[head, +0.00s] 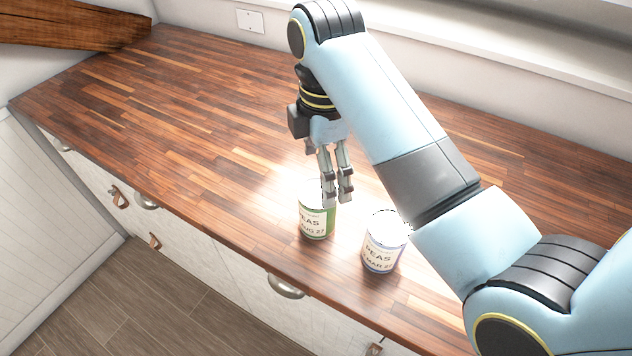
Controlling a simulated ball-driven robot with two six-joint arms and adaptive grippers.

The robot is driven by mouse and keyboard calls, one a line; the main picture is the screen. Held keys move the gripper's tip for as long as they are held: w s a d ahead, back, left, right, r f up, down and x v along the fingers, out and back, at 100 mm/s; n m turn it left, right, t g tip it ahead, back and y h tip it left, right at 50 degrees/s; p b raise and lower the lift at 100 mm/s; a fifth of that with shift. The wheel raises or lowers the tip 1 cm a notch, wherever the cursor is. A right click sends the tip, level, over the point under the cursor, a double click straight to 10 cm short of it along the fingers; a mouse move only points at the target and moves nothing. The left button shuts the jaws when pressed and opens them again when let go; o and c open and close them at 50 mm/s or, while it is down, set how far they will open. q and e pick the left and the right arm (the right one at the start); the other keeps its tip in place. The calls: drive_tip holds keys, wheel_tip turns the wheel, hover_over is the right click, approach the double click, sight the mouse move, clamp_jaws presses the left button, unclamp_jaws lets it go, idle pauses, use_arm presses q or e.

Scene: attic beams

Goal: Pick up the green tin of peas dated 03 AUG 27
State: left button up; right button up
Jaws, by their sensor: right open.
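A green tin of peas (315,224) stands upright on the wooden counter, its label facing me. My right gripper (337,201) is open and points down at the tin's upper right side. One finger overlaps the tin's rim in the view; I cannot tell whether it touches. Nothing is held between the fingers. A second tin (383,252), pale with a bluish-purple edge, stands to the right. It reads PEAS with a date containing MAR. My left gripper is not in view.
The wooden counter (190,120) is clear to the left and behind the tins. Its front edge runs close in front of both tins, above drawers with metal handles (285,287). A wooden beam (75,30) crosses the upper left. A wall stands behind.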

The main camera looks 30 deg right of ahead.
sight(317, 209)
drive_tip(key=f, duration=0.4)
drive_tip(key=shift+s+a+f, duration=0.15)
drive_tip(key=shift+s+f, duration=0.15)
drive_tip(key=shift+s, duration=0.05)
drive_tip(key=shift+w+f, duration=0.1)
drive_tip(key=shift+f, duration=0.2)
drive_tip(key=f, duration=0.2)
drive_tip(key=a+f+p, duration=0.1)
drive_tip(key=f, duration=0.1)
drive_tip(key=shift+w+f, duration=0.1)
drive_tip(key=shift+f, duration=0.15)
drive_tip(key=shift+d+f, duration=0.1)
drive_tip(key=shift+f, duration=0.15)
drive_tip(key=shift+c, duration=0.9)
drive_tip(key=c, duration=1.3)
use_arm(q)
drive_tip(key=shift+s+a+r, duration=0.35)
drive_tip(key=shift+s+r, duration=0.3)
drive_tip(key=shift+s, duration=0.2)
use_arm(e)
drive_tip(key=shift+r, duration=0.15)
